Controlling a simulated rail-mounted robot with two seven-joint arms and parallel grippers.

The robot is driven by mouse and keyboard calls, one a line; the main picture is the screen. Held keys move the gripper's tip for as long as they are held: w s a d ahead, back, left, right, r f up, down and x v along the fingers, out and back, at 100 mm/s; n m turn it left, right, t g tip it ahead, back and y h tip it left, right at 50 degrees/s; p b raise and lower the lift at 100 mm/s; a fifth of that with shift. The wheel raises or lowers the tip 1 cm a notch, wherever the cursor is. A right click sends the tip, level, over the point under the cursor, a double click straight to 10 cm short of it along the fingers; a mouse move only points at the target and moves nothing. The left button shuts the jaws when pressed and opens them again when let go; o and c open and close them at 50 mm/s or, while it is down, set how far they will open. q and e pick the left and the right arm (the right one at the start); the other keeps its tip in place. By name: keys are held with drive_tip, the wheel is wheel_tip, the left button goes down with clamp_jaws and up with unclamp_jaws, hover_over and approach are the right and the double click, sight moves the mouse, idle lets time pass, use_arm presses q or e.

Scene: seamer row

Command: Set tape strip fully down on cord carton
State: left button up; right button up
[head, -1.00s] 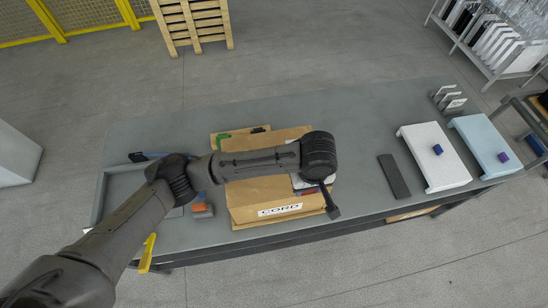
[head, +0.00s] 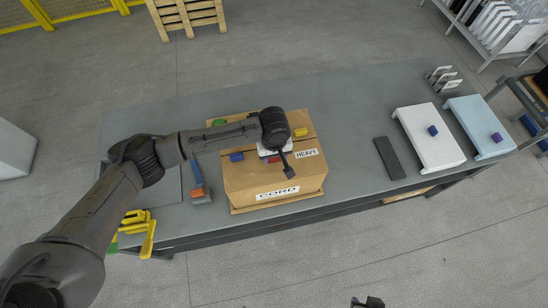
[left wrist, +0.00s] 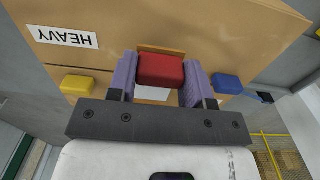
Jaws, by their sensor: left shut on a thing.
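The cord carton (head: 242,185), a brown box with CORD and HEAVY labels, stands on the grey table. My left gripper (left wrist: 160,82) has purple fingers shut on a red block (left wrist: 161,69) over the carton's top. A lighter tan strip edge (left wrist: 150,48) shows just behind the red block; I take it for the tape strip. Whether it touches the carton all along is hidden. In the head view the left gripper (head: 272,156) is mostly covered by my arm. A dark piece at the bottom edge looks like my right gripper (head: 368,302); its fingers cannot be made out.
A yellow block (head: 301,132) and a blue block (head: 237,156) sit on the carton's top. An orange-and-blue tool (head: 198,187) lies left of it, with a yellow tool (head: 137,229) farther left. A dark bar (head: 389,158) and white stand (head: 430,138) are at right.

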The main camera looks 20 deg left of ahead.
use_arm(q)
drive_tip(key=shift+f, duration=1.3)
drive_tip(key=shift+f, duration=0.15)
drive_tip(key=o, duration=0.9)
wheel_tip(320, 180, up, 12)
drive_tip(key=shift+r, duration=0.15)
